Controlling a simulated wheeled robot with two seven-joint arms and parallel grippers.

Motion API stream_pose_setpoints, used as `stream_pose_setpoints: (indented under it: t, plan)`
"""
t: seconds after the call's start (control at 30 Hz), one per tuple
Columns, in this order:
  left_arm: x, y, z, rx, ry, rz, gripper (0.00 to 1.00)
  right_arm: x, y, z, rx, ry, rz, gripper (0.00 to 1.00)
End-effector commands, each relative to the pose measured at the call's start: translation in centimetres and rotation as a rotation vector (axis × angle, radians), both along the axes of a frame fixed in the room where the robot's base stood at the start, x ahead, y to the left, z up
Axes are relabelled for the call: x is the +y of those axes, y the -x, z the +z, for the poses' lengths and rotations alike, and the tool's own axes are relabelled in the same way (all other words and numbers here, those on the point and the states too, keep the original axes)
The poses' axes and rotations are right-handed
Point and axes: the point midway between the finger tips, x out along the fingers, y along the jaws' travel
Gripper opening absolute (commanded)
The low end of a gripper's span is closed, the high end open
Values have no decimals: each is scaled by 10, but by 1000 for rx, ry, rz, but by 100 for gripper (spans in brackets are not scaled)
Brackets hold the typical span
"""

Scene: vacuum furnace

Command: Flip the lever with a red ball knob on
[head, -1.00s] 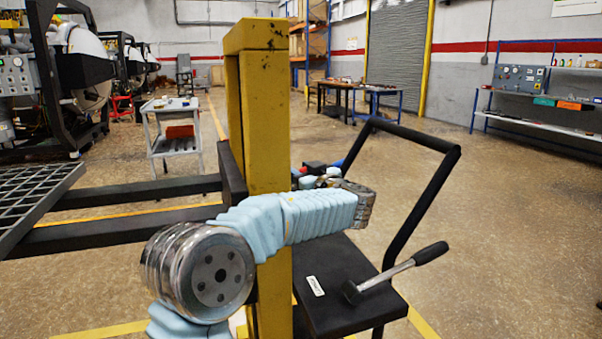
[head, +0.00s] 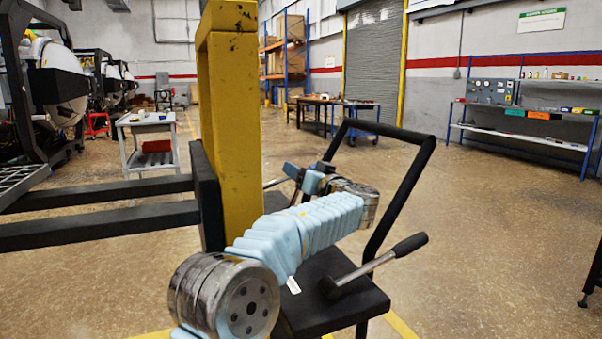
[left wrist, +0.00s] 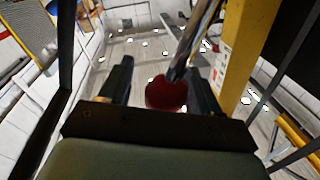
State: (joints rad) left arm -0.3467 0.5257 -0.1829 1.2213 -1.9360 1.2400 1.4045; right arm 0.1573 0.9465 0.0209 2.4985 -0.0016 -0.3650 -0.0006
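In the left wrist view a dark red ball knob (left wrist: 166,94) sits on the end of a shiny metal lever rod (left wrist: 196,42) that runs up to the right. My left gripper (left wrist: 160,82) is open, with the ball between its fingers. The ball is close to the right finger and a gap shows at the left finger; I cannot tell whether it touches. In the head view my left gripper (head: 300,175) is beyond my light blue arm, right of the yellow mast, and the red ball is not visible there. My right gripper is not in view.
The yellow mast (head: 232,120) stands close to my left arm, with dark forks (head: 110,222) to its left. A black handle frame (head: 405,195) and a black-gripped lever (head: 375,265) on a dark platform (head: 345,305) are at the right. The floor further right is open.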

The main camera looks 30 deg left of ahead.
Motion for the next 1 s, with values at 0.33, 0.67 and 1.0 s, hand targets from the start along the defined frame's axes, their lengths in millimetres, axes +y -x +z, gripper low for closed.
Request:
stream_pose_setpoints:
  t: [0.33,0.67,1.0]
  plan:
    - [-5,3,-1,-3,2,0,63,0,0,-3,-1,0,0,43]
    - [-65,40,-8,-3,1,-4,63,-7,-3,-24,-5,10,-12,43]
    - [-113,70,-11,-1,1,0,63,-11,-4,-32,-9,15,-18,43]
